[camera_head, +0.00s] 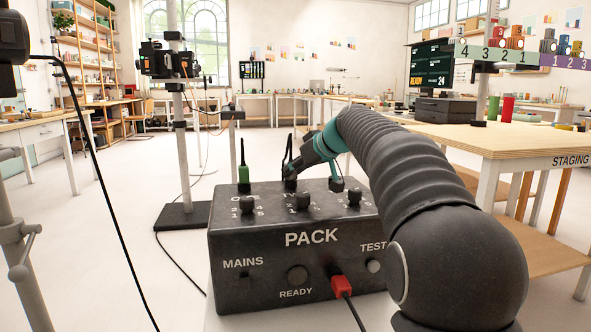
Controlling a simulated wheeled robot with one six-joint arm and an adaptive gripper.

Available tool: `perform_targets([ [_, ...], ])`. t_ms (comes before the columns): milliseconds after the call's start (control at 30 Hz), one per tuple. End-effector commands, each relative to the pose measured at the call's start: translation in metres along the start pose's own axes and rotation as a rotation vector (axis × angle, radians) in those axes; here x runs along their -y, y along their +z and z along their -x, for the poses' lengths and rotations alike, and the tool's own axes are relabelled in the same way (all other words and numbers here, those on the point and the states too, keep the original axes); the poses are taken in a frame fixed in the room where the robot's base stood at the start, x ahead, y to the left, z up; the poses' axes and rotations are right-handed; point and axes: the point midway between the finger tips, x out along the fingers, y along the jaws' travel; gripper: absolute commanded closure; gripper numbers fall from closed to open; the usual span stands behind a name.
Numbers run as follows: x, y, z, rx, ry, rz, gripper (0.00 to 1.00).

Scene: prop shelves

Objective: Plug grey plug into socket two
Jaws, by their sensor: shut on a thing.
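The black PACK box (290,268) stands in front of me with a row of sockets along its top back edge. My gripper (293,168), black and teal, reaches in from the right and points down-left at the middle top socket, socket two by position. It is shut on a dark plug (290,181), which I take as the grey plug. The plug is upright at the middle socket. The fingers cover much of it, and I cannot tell how deep it sits. A green plug (243,174) stands upright in the left socket. Another dark fitting (336,184) is at the right position.
A red plug (341,286) with a black cable is in the box's front. A pole stand (185,215) is behind left. The staging table (500,140) is at right. Cables hang at left.

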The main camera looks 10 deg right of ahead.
Motion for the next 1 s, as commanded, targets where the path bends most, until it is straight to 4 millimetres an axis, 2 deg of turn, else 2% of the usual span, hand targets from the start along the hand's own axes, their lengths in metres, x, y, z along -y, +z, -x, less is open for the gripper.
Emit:
perform_targets([
  [467,0.0,0.0045,-0.0031,0.006,-0.003,-0.002,1.0],
  [500,0.0,0.0047,-0.0032,0.006,-0.003,-0.002,0.6],
  [567,-0.0001,0.0045,-0.0032,0.005,-0.002,-0.002,0.45],
  [600,-0.0001,0.0042,-0.003,0.005,-0.002,-0.001,0.41],
  [867,0.0,0.0031,-0.002,0.003,-0.001,-0.001,0.41],
  [1000,-0.0003,0.0024,0.005,0.001,0.0,0.0,0.41],
])
